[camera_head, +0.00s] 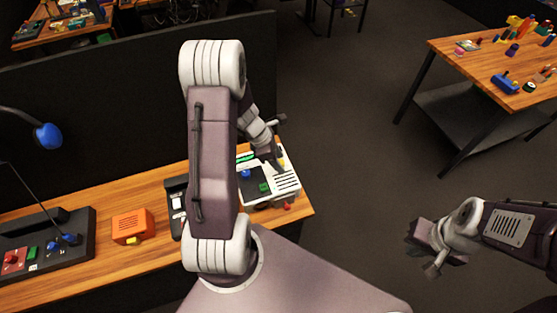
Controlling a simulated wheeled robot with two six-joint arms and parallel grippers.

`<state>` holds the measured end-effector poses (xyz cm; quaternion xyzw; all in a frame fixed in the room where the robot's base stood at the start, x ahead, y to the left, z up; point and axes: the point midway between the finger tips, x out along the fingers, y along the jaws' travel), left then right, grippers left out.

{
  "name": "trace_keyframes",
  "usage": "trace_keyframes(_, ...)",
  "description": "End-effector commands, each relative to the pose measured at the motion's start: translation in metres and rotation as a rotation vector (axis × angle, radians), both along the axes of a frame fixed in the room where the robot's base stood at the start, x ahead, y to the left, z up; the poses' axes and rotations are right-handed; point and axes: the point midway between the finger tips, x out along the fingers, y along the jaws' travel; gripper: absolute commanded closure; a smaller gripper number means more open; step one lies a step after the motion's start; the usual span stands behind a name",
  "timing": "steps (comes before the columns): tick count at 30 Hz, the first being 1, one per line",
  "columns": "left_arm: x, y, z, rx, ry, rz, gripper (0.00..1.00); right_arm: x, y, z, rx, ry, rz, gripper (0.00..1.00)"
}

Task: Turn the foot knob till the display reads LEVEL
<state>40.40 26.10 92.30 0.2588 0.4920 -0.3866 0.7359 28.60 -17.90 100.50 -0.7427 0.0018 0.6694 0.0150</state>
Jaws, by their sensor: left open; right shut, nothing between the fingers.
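The white trackball panel (287,183) sits near the right end of the wooden bench. A dark face with a blue ball (246,173) and a green part (264,187) shows on it. A small green-lit strip (246,158), perhaps the display, is at its back left; its text is too small to read. A small red part (287,206) shows at the panel's front lower edge; I cannot tell if it is the foot knob. My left gripper (272,160) is open over the panel's back part, contact unclear. My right gripper (428,252) is shut and empty, off to the right over the floor.
An orange box (132,226), a dark device (176,205) and a black control board (75,240) stand left on the bench (160,262). A blue-headed lamp (47,136) rises at left. A dark partition (120,110) backs the bench. Another table (455,65) stands far right; floor between is clear.

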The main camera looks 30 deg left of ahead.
Motion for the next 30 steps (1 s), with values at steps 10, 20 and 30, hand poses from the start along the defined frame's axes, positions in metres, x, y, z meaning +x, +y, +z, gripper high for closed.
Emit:
trace_keyframes(10, 0.000, 0.000, 0.000, 0.000, 0.000, 0.000, 1.00, 0.000, 0.000, 0.000, 0.000, 0.000, 0.000, 1.00)
trace_keyframes(20, 0.000, 0.001, 0.002, -0.001, 0.001, -0.081, 1.00, 0.000, 0.000, 0.009, 0.000, 0.000, 0.000, 1.00)
trace_keyframes(30, 0.002, 0.001, 0.004, -0.002, 0.001, -0.362, 1.00, 0.000, 0.000, 0.031, 0.000, 0.000, 0.000, 1.00)
